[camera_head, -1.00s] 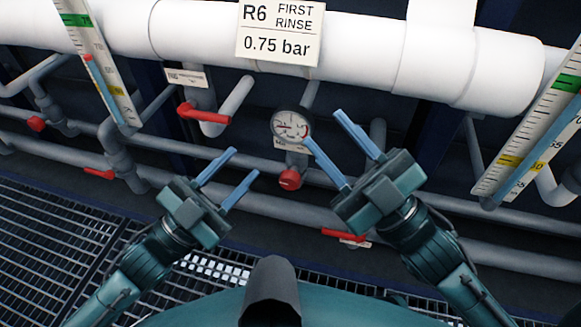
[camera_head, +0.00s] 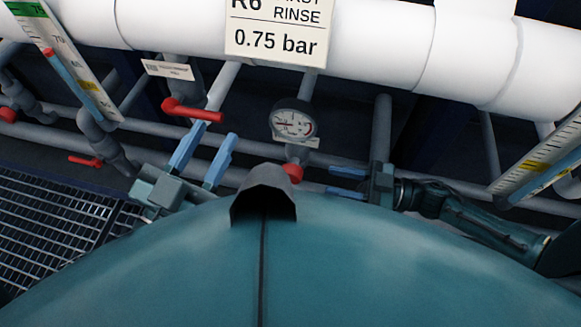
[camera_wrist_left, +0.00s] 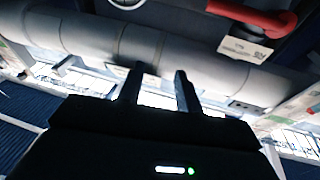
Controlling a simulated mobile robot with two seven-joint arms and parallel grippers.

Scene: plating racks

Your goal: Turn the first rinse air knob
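The red knob (camera_head: 293,172) sits on the pipe below a round pressure gauge (camera_head: 292,121), under the sign (camera_head: 277,30) that reads RINSE and 0.75 bar. My right gripper (camera_head: 330,181) is to the right of the knob, fingers pointing left towards it, with a visible gap between its blue fingers. It looks empty and apart from the knob. My left gripper (camera_head: 210,142) is left of the knob, below a red lever handle (camera_head: 192,111), fingers apart and empty. Its open fingers also show in the left wrist view (camera_wrist_left: 157,75). The knob's lower part is close behind my own body's edge.
Thick white pipes (camera_head: 380,50) cross the top, with grey pipes (camera_head: 383,130) below. Scale gauges stand at the left (camera_head: 65,65) and right (camera_head: 545,165). Another red handle (camera_head: 85,160) is at lower left, above floor grating (camera_head: 50,230).

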